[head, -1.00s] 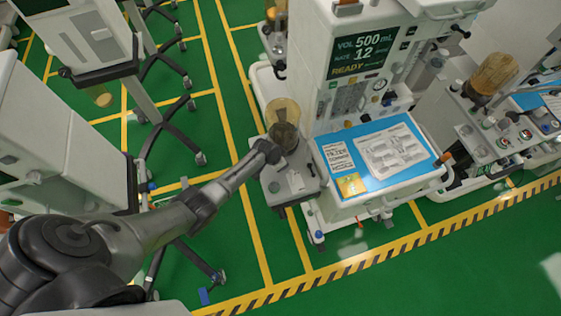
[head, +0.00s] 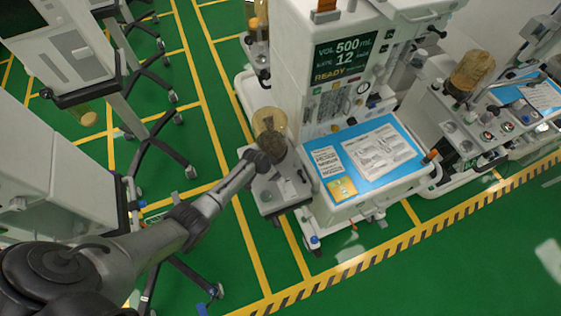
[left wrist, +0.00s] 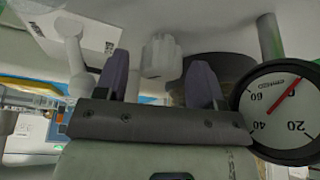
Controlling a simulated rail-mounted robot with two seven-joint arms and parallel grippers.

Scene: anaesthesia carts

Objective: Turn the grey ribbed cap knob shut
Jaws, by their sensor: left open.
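The grey ribbed cap knob (left wrist: 161,56) shows in the left wrist view as a light, fluted cap. It sits between the two purple-grey fingers of my left gripper (left wrist: 161,66), with a visible gap on each side. The gripper is open; I cannot tell how far the knob reaches in between the fingertips. In the head view my left arm reaches from the left to the amber-topped canister (head: 270,126) beside the middle cart (head: 330,205). The gripper's fingers and the knob cannot be made out there. My right gripper is not in view.
A round pressure gauge (left wrist: 284,112) stands close at the right of the left gripper. A pale post (left wrist: 76,65) is at its left. The cart carries a blue mat (head: 317,188) with papers and a screen (head: 345,58). Other carts stand left and right; green floor is clear in front.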

